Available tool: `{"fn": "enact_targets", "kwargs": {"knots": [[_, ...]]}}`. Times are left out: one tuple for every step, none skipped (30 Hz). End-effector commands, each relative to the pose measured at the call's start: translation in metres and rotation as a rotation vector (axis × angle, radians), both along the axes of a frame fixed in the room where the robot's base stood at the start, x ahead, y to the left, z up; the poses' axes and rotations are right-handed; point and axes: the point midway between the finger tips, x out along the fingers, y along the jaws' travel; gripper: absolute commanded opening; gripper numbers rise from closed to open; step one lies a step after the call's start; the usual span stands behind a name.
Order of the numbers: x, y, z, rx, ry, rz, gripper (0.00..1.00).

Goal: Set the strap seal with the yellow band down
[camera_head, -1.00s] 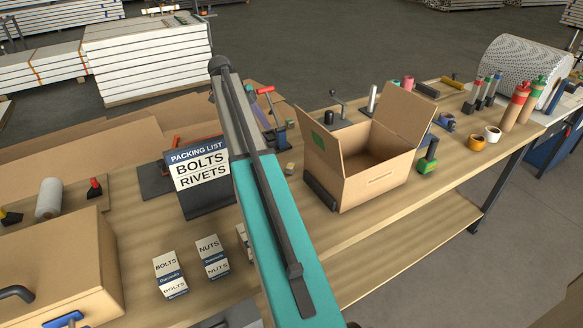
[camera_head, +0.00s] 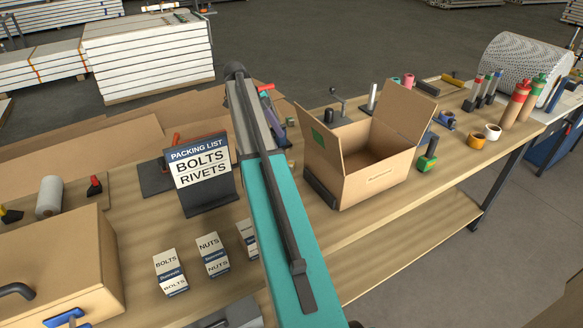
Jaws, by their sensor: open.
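I cannot make out the strap seal with the yellow band in this view. My teal arm crosses the middle of the picture, and its upper end stands over the workbench (camera_head: 135,225). My gripper does not show; the arm may hide it and whatever is near it. A packing list sign (camera_head: 203,170) reading bolts and rivets stands left of the arm. An open cardboard box (camera_head: 378,182) stands to the right of the arm.
Small boxes labelled bolts (camera_head: 170,272) and nuts (camera_head: 212,255) stand in front of the sign, with a third partly hidden box (camera_head: 246,238). A larger carton (camera_head: 60,265) is at lower left. A green-based tool (camera_head: 428,157) and tape rolls (camera_head: 476,141) lie right of the open box.

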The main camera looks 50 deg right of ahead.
Motion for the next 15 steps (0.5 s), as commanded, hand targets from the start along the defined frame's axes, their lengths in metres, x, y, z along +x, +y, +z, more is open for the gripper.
{"fn": "enact_targets", "kwargs": {"knots": [[-0.005,-0.001,-0.006,0.000,0.001,0.000,0.55],[-0.007,-0.002,-0.010,0.001,0.002,-0.001,0.55],[-0.010,-0.004,-0.015,0.001,0.002,-0.001,0.55],[-0.012,-0.004,-0.018,0.001,0.002,-0.001,0.55],[-0.014,-0.005,-0.022,0.001,0.002,-0.001,0.55],[-0.015,-0.007,-0.026,0.000,0.001,0.000,0.55],[-0.017,-0.008,-0.030,0.001,0.002,-0.001,0.55],[-0.019,-0.008,-0.033,0.001,0.002,-0.001,0.55],[-0.020,-0.010,-0.036,0.001,0.002,-0.001,0.55],[-0.021,-0.010,-0.039,0.001,0.000,0.000,0.55],[-0.022,-0.011,-0.041,0.000,0.000,0.000,0.55],[-0.023,-0.012,-0.043,0.000,0.000,0.000,0.55],[-0.023,-0.012,-0.044,0.000,0.000,0.000,0.55],[-0.024,-0.012,-0.045,0.000,0.000,-0.001,0.55],[-0.024,-0.013,-0.046,0.000,0.000,-0.001,0.55]]}}
